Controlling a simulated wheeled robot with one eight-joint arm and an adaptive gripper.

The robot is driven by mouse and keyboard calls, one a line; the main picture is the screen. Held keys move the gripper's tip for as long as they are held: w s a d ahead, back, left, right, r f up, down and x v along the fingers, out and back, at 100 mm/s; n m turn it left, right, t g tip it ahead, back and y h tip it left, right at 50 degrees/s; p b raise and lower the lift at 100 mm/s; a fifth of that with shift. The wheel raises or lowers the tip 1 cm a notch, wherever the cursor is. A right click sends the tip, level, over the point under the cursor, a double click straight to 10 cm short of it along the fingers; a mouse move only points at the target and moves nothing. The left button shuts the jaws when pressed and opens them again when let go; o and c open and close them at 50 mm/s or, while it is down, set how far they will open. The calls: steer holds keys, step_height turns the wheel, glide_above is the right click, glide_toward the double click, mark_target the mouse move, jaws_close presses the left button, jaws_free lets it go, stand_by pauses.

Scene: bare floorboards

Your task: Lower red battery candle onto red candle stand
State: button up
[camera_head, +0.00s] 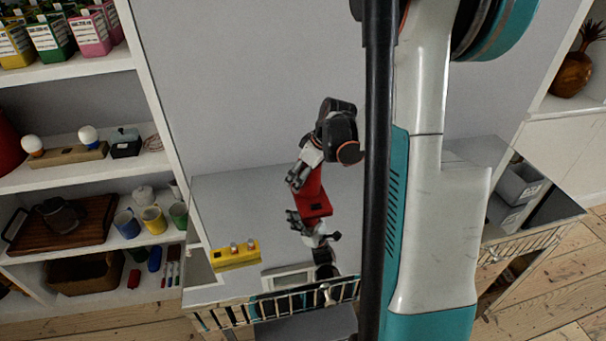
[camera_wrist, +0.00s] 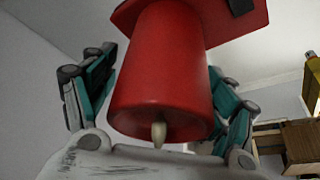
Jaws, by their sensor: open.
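The red battery candle (camera_wrist: 160,75) is a tapered red cylinder with a pale flame tip, which points toward my palm in the wrist view. Its far end meets the red candle stand (camera_wrist: 245,25), a flat red plate with a black patch; the join is hidden behind the candle. In the head view the stand (camera_head: 316,205) shows as a red square with a dark patch, with red extending above it between the fingers. My gripper (camera_head: 299,200) is open, its fingers on either side of the candle, with gaps visible in the wrist view.
A yellow block with knobs (camera_head: 235,256) sits left of my gripper, and a pale framed item (camera_head: 287,278) lies near the front. A wire rack (camera_head: 285,302) runs along the front edge. A shelf unit with mugs and boxes (camera_head: 75,165) stands left; grey bins (camera_head: 520,184) are right.

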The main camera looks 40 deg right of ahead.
steer(key=v, duration=1.2)
stand_by(1.7)
